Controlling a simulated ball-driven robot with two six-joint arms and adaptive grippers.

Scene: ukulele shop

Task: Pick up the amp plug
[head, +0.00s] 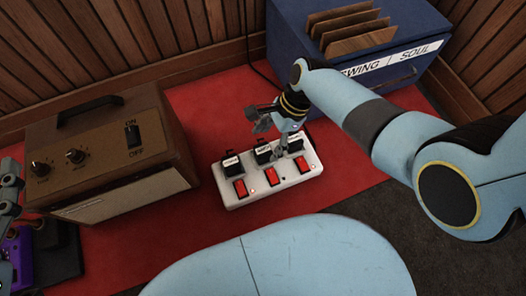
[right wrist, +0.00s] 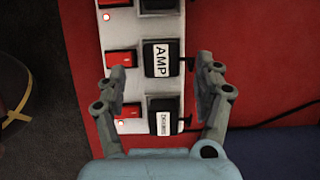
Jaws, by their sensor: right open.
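The amp plug (right wrist: 161,58) is black with a white AMP label and sits in the middle socket of a white power strip (right wrist: 117,18). In the head view the plug (head: 263,153) is the middle one of three on the strip (head: 286,183). My right gripper (head: 268,133) is over the strip. In the right wrist view my right gripper (right wrist: 162,70) is open, with one finger on each side of the plug's row and nothing held. Part of my left gripper (head: 9,184) shows at the left edge; its jaw state is unclear.
Other black plugs (head: 231,163) flank the amp plug, with red switches (head: 271,175) beside them. A brown amplifier (head: 110,155) stands left, and a blue record crate (head: 345,60) stands behind. A purple pedal (head: 20,255) is at lower left. Red mat (head: 205,95) lies bare around the strip.

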